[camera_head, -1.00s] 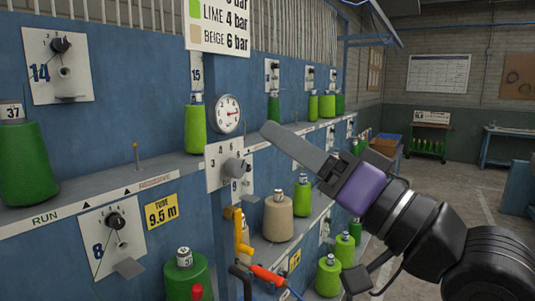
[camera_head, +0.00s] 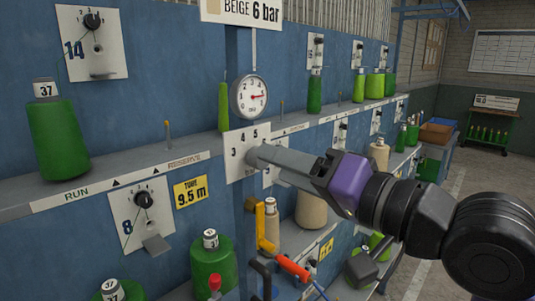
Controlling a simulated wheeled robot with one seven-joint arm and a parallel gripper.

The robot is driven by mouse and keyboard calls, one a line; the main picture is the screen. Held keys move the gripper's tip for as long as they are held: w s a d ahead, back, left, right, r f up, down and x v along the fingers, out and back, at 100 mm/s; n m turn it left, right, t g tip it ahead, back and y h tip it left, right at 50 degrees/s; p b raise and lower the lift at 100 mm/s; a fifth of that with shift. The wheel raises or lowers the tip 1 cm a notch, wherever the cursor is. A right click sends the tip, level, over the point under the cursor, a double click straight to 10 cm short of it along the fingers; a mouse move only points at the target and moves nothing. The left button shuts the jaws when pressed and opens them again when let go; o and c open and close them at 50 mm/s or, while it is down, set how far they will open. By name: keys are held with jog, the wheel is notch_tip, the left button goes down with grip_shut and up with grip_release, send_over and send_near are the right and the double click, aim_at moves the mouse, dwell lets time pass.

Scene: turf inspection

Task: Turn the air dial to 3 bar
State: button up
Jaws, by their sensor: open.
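The air dial's white plate (camera_head: 237,139) is on the blue post left of centre, with 3, 4 and 5 legible along its top. My gripper (camera_head: 262,156) reaches in from the right, its grey fingers level and their tips at the dial. The fingers hide most of the knob, so I cannot see its pointer or tell whether they are around it or only in front of it. The jaws are open. The round pressure gauge (camera_head: 250,97) hangs just above, its red needle pointing right.
A yellow-handled valve (camera_head: 265,228) and a red-orange tool (camera_head: 294,268) are below the dial. A green spool (camera_head: 58,140) stands on the left shelf (camera_head: 120,184). A beige spool (camera_head: 311,208) sits behind, under my gripper.

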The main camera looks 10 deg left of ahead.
jog(key=shift+p+x, duration=0.4)
jog(key=shift+x, duration=1.55)
grip_shut()
